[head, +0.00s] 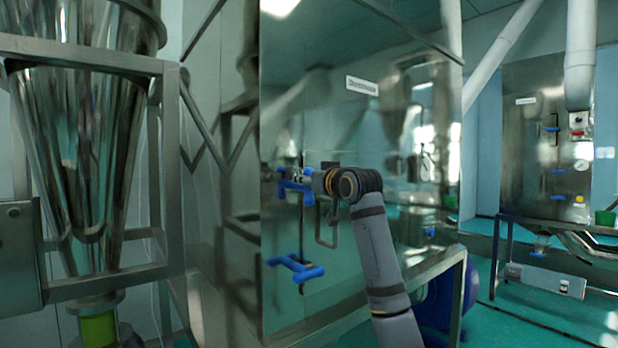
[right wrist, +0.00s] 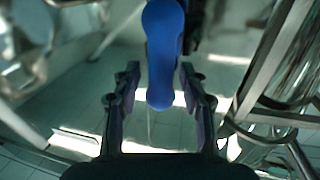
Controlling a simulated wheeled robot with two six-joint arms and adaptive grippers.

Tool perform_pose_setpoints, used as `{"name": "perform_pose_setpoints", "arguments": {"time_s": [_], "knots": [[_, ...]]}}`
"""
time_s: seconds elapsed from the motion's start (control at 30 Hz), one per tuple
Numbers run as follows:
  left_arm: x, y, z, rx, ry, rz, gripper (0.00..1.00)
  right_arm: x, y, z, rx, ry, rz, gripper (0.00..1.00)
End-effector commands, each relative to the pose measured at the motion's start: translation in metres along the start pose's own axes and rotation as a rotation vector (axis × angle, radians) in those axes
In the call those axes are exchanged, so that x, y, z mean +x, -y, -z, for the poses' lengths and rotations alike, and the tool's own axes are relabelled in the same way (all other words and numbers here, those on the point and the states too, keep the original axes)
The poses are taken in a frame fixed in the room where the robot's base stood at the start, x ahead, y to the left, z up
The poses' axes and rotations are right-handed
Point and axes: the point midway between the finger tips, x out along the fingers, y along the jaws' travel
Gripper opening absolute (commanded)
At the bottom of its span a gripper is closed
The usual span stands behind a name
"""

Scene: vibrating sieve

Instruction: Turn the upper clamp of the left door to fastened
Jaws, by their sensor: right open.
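The upper clamp has a blue handle (head: 290,191) on the left edge of the shiny metal door (head: 370,130) in the head view. My right arm reaches up to it from the lower right, and my right gripper (head: 301,183) is at the handle, partly hiding it. In the right wrist view the blue handle (right wrist: 165,60) runs down between the two open fingers of my right gripper (right wrist: 160,88). A gap shows on both sides, and the fingers are not closed on it. My left gripper is not in view.
A lower blue clamp (head: 294,268) is on the same door below. A metal funnel in a frame (head: 170,180) stands at left. Another cabinet (head: 530,180) stands back right.

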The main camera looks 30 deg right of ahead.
Motion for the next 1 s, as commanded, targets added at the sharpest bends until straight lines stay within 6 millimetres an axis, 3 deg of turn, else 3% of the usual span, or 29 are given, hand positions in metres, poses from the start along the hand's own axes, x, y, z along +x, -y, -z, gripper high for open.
{"name": "perform_pose_setpoints", "arguments": {"time_s": [0.1, 0.4, 0.73, 1.0], "knots": [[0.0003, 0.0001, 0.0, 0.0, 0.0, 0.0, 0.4, -0.0002, 0.0001, -0.0001, 0.0, 0.0, 0.0, 0.42], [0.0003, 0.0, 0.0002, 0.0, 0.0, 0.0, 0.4, -0.0004, 0.0001, -0.0001, 0.0, 0.0, 0.001, 0.01], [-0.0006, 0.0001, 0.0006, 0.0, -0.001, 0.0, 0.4, -0.0003, -0.0004, 0.0001, 0.02, 0.005, 0.001, 0.0], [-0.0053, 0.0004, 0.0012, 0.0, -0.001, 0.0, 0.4, 0.0005, -0.0037, 0.0002, 0.156, 0.033, 0.0, 0.0]]}}
